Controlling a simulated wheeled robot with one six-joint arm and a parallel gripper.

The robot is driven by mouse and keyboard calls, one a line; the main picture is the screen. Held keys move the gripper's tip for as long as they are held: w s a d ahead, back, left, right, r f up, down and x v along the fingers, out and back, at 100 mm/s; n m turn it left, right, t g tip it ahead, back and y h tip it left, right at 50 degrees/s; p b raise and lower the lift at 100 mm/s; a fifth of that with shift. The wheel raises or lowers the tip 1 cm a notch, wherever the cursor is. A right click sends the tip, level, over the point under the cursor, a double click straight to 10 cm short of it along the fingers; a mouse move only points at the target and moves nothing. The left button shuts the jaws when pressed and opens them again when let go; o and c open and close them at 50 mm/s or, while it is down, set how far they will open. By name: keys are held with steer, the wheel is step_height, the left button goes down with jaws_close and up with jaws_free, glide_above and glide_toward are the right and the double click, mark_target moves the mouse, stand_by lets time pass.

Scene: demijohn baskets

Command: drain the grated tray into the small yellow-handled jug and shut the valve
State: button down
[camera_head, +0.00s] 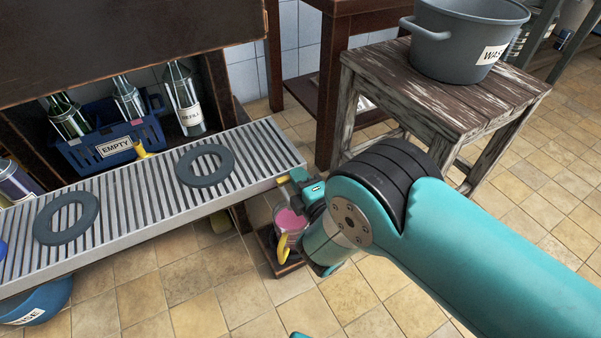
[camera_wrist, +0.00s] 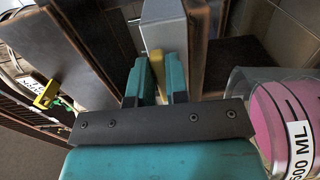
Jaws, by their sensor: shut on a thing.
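The grated tray (camera_head: 130,192) is a long slatted metal drain shelf across the left of the head view. My gripper (camera_head: 297,181) is at its right end. In the wrist view, my gripper (camera_wrist: 158,78) is shut on a narrow yellow valve lever (camera_wrist: 157,62) in front of a grey block. The valve's outlet and exact lever angle are hidden. The small jug (camera_head: 291,222) stands upright below the tray end, its yellow handle (camera_head: 284,249) facing forward. It holds pink liquid (camera_wrist: 270,115) and bears a 500 ML label. No falling stream is visible.
Two dark rings (camera_head: 205,166) lie on the tray. Behind it are a blue EMPTY crate (camera_head: 122,143) and several bottles. A wooden stool (camera_head: 440,95) with a grey pot (camera_head: 465,45) stands at right. A blue basin (camera_head: 37,304) is at lower left. Tiled floor is clear in front.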

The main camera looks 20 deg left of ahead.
steer(key=shift+s+d+f, duration=0.1)
steer(key=shift+f, duration=0.05)
steer(key=c, duration=1.1)
jaws_free()
